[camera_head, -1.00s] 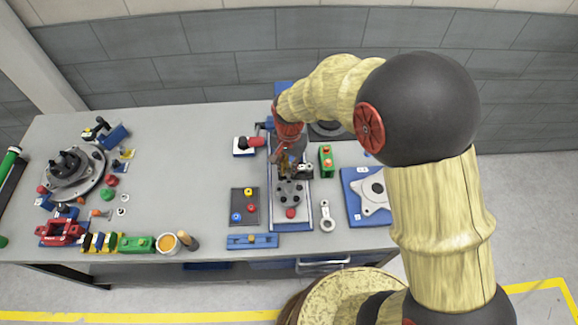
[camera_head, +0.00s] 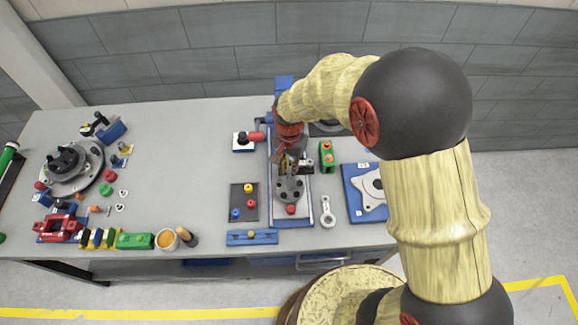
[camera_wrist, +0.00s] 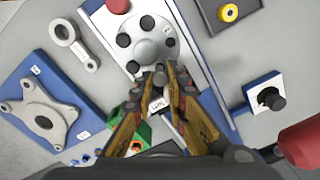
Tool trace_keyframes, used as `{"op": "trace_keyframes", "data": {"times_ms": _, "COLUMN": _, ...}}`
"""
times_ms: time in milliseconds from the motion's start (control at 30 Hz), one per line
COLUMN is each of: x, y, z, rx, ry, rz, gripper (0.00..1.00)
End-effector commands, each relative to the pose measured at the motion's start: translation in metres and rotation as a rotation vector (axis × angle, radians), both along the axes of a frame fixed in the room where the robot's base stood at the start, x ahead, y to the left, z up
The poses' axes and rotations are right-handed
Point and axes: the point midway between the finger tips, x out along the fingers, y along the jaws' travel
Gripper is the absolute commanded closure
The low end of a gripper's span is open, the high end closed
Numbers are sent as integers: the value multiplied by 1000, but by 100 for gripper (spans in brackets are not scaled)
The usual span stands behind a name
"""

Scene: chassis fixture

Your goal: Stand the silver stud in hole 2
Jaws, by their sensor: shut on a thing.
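The grey round flange (camera_head: 290,188) with several dark holes lies on the blue-edged fixture. It also shows in the wrist view (camera_wrist: 151,49). My gripper (camera_wrist: 160,76) is shut, its fingertips at the near edge of the flange in that view. A small grey piece, apparently the silver stud (camera_wrist: 160,68), shows between the tips; most of it is hidden by the fingers. I cannot tell whether its lower end is above or inside a hole. In the head view my gripper (camera_head: 291,166) is over the flange's far side. No hole numbers are readable.
A red knob (camera_head: 291,209) stands at the fixture's near end. A grey ring-ended link (camera_head: 328,215) and a dark tray (camera_head: 244,204) flank the fixture.

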Motion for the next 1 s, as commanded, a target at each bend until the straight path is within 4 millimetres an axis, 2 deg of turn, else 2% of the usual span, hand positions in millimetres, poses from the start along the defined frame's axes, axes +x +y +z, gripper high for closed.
{"op": "trace_keyframes", "data": {"times_ms": 267, "x": 0, "y": 0, "z": 0, "rx": 0, "ry": 0, "rz": 0, "gripper": 100}}
{"op": "trace_keyframes", "data": {"times_ms": 600, "x": 0, "y": 0, "z": -11, "rx": 1, "ry": -1, "rz": 0, "gripper": 100}}
{"op": "trace_keyframes", "data": {"times_ms": 1000, "x": 0, "y": 0, "z": -11, "rx": 0, "ry": -1, "rz": 0, "gripper": 100}}
